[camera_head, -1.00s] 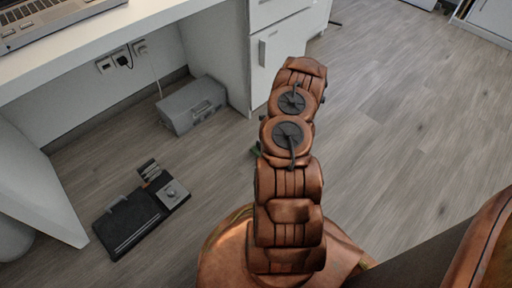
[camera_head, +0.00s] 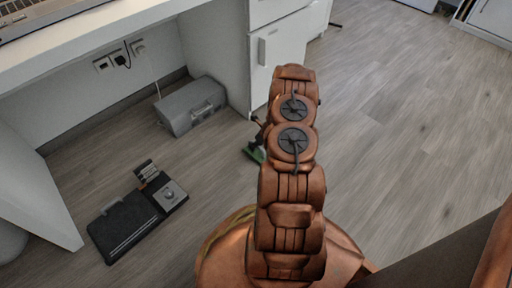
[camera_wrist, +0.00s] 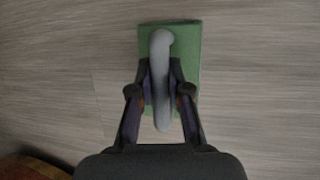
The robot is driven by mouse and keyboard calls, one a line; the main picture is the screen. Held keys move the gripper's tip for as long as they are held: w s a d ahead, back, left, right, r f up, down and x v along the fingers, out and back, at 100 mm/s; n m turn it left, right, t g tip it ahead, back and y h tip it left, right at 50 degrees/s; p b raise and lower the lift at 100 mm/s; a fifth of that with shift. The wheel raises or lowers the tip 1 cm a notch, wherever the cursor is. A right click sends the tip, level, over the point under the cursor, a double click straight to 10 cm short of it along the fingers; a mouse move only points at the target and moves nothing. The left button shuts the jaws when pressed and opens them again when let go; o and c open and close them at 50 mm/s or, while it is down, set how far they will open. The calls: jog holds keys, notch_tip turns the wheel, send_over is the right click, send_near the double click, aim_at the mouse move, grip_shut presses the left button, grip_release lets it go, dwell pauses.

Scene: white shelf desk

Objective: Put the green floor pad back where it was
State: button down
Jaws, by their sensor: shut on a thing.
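The green floor pad (camera_wrist: 185,50) shows in the wrist view as a flat green rectangle with a grey curved handle (camera_wrist: 160,42) standing over it. My gripper (camera_wrist: 160,85) is shut on the handle, one finger on each side. In the head view only a small green corner of the pad (camera_head: 252,154) shows left of my arm. Part of my gripper (camera_head: 258,132) shows just above that corner, and my arm hides the rest. I cannot tell whether the pad touches the floor.
A black tray-like device (camera_head: 122,224) with a grey knob part lies on the floor at left. A grey box (camera_head: 191,106) stands under the white desk (camera_head: 85,38). A white drawer cabinet (camera_head: 277,52) stands beyond my arm. The wooden floor at right is clear.

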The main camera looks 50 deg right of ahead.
jog(key=c, duration=1.1)
grip_release()
jog(key=shift+f, duration=0.1)
